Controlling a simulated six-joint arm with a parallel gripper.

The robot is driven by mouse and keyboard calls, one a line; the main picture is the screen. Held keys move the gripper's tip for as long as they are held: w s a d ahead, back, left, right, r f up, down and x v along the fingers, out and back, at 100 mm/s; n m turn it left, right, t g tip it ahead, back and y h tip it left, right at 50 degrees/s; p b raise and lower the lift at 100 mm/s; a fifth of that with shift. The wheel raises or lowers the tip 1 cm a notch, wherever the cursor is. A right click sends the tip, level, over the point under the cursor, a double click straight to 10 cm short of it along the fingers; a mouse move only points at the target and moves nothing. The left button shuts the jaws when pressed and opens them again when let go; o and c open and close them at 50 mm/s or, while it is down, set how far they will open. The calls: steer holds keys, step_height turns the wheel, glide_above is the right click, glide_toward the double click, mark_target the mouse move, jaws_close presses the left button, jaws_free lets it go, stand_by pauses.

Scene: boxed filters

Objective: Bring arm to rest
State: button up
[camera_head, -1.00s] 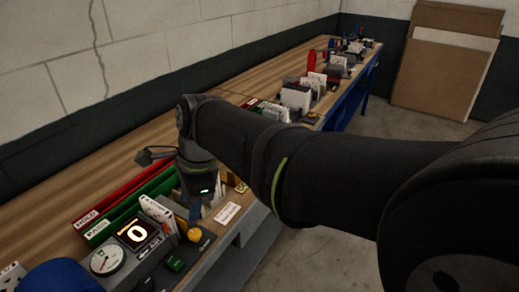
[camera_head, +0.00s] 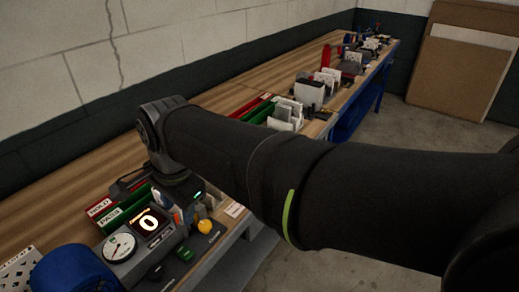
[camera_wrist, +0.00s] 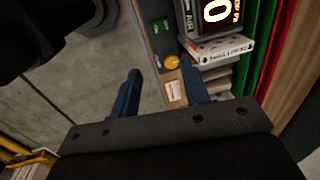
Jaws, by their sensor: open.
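My arm reaches across the head view from the right, and its wrist is over the near part of the wooden bench (camera_head: 60,210). My gripper (camera_wrist: 160,92) shows in the wrist view with two blue fingers apart and nothing between them. Below the fingers are the bench's front edge and the grey floor (camera_wrist: 90,90). In the head view my arm hides the fingers.
A test unit with a display reading 0 (camera_head: 150,222) and a dial (camera_head: 120,246) stands near the wrist. Red HOLD (camera_head: 100,207) and green PASS (camera_head: 112,220) bins stand behind it. A white filter box (camera_wrist: 218,50) lies beside the unit. Floor in front is free.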

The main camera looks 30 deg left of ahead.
stand_by(0.3)
steer(key=w+d+m+g+y, duration=0.2)
steer(key=w+m, duration=0.9)
steer(key=w, duration=0.1)
steer(key=shift+w+d+f+m, duration=0.15)
steer(key=shift+f+m, duration=0.05)
steer(key=shift+m, duration=0.2)
stand_by(0.4)
